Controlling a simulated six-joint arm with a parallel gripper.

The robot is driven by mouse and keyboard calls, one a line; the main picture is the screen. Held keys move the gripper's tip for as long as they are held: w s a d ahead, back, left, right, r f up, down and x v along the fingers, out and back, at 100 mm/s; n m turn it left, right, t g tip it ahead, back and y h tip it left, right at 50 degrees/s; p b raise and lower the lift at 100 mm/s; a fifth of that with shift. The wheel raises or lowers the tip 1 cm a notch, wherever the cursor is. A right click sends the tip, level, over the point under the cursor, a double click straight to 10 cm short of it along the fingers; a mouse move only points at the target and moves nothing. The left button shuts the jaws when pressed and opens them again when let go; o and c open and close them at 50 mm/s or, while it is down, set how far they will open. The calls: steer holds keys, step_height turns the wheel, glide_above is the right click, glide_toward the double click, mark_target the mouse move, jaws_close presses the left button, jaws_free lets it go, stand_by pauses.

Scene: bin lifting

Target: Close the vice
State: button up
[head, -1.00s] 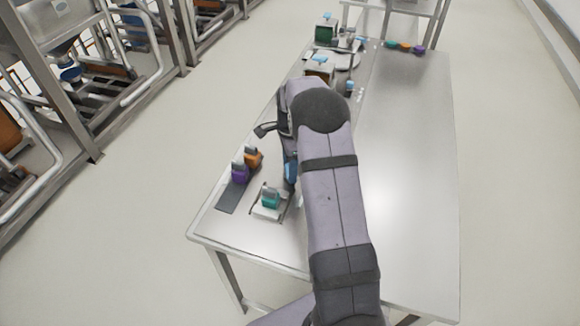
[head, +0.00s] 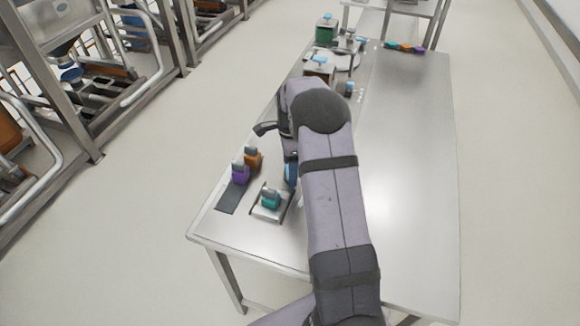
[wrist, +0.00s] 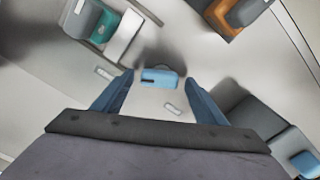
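In the wrist view, my gripper (wrist: 159,88) has its two blue fingers spread apart. A small light-blue block-like handle (wrist: 160,76) shows between and just beyond the fingertips; I cannot tell whether either finger touches it. A teal piece (wrist: 104,27) sits in a pale grey fixture (wrist: 126,36) at upper left, which looks like the vice. In the head view, the teal piece (head: 270,198) and the fixture (head: 262,213) are at the table's near left. My arm hides most of the gripper there; one blue finger shows beside the forearm.
An orange piece (head: 253,158) and a purple piece (head: 240,174) stand on a dark strip (head: 228,198) near the left table edge. Green and brown boxes stand at the table's far end.

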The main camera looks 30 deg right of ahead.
steer(key=shift+r, duration=0.1)
steer(key=shift+r+b, duration=1.1)
steer(key=shift+r, duration=2.5)
